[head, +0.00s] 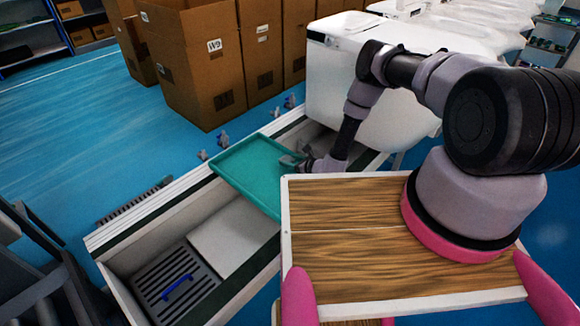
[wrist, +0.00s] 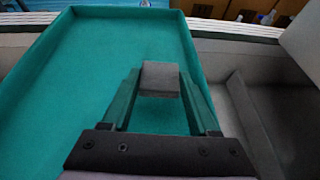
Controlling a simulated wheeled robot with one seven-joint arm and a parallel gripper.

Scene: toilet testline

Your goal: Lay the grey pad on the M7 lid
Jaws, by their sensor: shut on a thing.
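My gripper (head: 290,161) is over the right edge of the teal tray (head: 235,165) in the head view. In the wrist view my gripper (wrist: 161,80) is shut on a small grey block, which looks like the grey pad (wrist: 161,79). The pad is at the fingertips, with the tray floor behind it; I cannot tell the exact height between them. A large white unit (head: 350,75) stands behind my arm, with white lids (head: 440,35) in a row beyond. I cannot read an M7 mark on any of them, and my arm hides part of the near unit.
The tray rests across a long trough with pale rails (head: 150,212). A dark grate with a blue handle (head: 177,288) lies in its near end. Cardboard boxes (head: 195,70) stand behind. A wood-topped surface (head: 345,205) is in front. Blue floor at left is open.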

